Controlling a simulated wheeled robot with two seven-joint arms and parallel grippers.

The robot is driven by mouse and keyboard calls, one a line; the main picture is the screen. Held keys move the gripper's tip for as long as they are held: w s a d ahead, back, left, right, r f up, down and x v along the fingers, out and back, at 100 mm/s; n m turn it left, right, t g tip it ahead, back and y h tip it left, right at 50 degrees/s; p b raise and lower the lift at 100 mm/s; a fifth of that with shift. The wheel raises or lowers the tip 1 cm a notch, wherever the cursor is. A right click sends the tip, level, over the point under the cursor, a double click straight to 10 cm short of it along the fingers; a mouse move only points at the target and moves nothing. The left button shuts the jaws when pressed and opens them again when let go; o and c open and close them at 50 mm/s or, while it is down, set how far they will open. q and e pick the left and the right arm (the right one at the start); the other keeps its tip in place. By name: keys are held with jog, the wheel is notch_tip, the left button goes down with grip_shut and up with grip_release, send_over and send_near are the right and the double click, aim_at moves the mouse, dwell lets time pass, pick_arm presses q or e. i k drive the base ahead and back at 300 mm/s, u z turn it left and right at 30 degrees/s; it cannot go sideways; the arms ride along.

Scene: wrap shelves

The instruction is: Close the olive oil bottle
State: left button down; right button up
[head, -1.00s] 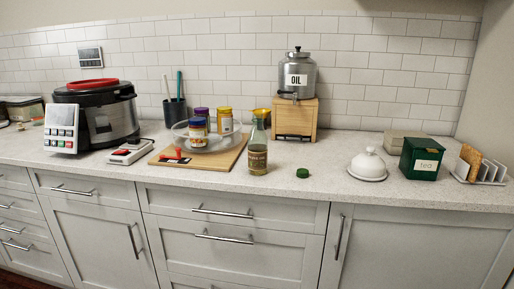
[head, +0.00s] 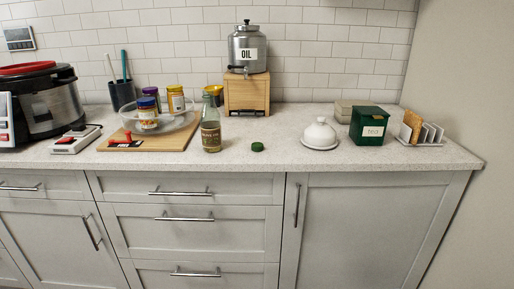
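Neither of my grippers shows in the head view.
The counter (head: 290,168) has free room around the cap and along its front edge. A cutting board (head: 178,142) with a bowl of jars, an oil dispenser (head: 248,48) on a wooden box, a white domed dish (head: 319,134), a green tea box (head: 369,126) and a toast rack (head: 425,133) stand nearby.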

aim_at(210, 120)
jog(key=u, duration=1.25)
jog(key=i, duration=1.4)
jog(key=z, duration=2.1)
